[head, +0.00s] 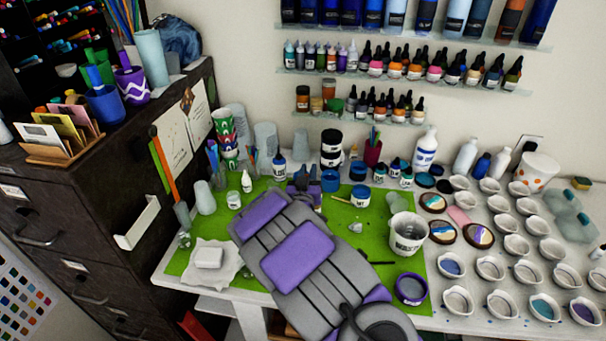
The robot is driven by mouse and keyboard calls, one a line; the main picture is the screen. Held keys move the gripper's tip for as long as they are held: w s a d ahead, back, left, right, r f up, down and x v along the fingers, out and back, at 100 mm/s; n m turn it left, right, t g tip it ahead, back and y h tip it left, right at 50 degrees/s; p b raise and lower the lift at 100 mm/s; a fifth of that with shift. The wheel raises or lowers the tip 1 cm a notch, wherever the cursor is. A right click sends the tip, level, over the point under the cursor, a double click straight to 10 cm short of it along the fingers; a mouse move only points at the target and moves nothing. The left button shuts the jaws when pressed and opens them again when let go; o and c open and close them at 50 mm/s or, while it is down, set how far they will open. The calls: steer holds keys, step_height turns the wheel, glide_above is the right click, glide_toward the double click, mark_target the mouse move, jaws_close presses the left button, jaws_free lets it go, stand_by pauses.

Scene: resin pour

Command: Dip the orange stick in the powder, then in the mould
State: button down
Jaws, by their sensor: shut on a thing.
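My grey and purple arm reaches from the bottom right up across the green mat (333,212). My gripper (304,186) is at its far end, above the back of the mat. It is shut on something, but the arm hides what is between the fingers. A thin tan stick (341,199) shows beside the blue jars, right of my gripper. I cannot tell which container holds the powder. Several white mould-like dishes (458,300) stand on the right.
A white speckled bucket (407,235) and a purple-rimmed jar (411,289) stand right of my arm. Blue jars (360,195) and dark stacked jars (331,147) are close behind my gripper. A white block (208,257) lies on paper at left. The dark cabinet (100,210) bounds the left.

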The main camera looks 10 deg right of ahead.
step_height(320, 180, up, 9)
steer(key=p, duration=0.3)
steer(key=shift+a, duration=0.2)
stand_by(0.9)
steer(key=shift+s+a+r, duration=0.1)
